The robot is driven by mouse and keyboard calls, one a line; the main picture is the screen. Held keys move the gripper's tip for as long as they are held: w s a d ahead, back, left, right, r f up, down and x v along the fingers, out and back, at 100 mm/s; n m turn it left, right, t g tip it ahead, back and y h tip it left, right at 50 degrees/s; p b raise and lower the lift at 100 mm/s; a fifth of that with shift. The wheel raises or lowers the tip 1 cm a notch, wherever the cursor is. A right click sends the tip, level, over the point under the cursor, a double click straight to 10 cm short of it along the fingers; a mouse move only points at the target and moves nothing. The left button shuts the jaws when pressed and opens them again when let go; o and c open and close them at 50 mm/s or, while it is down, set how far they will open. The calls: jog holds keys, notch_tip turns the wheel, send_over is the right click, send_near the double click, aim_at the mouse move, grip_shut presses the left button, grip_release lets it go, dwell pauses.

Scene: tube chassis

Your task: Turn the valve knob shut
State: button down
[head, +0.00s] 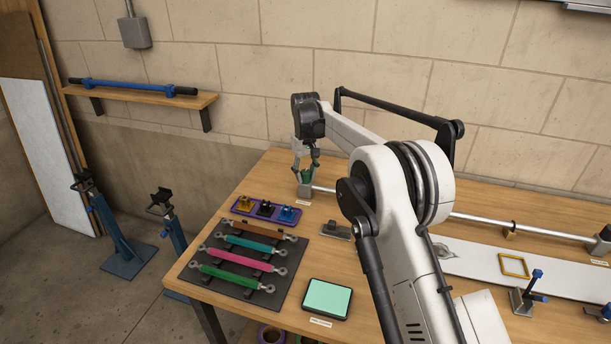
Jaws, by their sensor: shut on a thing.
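The valve knob (306,177) is a small green piece at the back left of the wooden table, above a grey block (305,191) at the left end of a long metal tube (450,214). My gripper (306,168) points down over it from above and is shut on the knob. The fingers hide part of the knob, and its exact angle is too small to tell. My white arm covers the middle of the tube.
A dark mat (230,283) with several coloured rods lies front left. A purple tray (266,210) with small fittings sits behind it. A green-topped pad (328,297), a grey bracket (336,230) and a white board (470,258) with a yellow frame (514,265) are also on the table.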

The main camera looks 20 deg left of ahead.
aim_at(306, 171)
dwell(0.5)
jog(key=c, duration=1.4)
grip_release()
jog(key=shift+c, duration=0.2)
notch_tip(306, 171, up, 12)
jog(key=shift+r, duration=0.1)
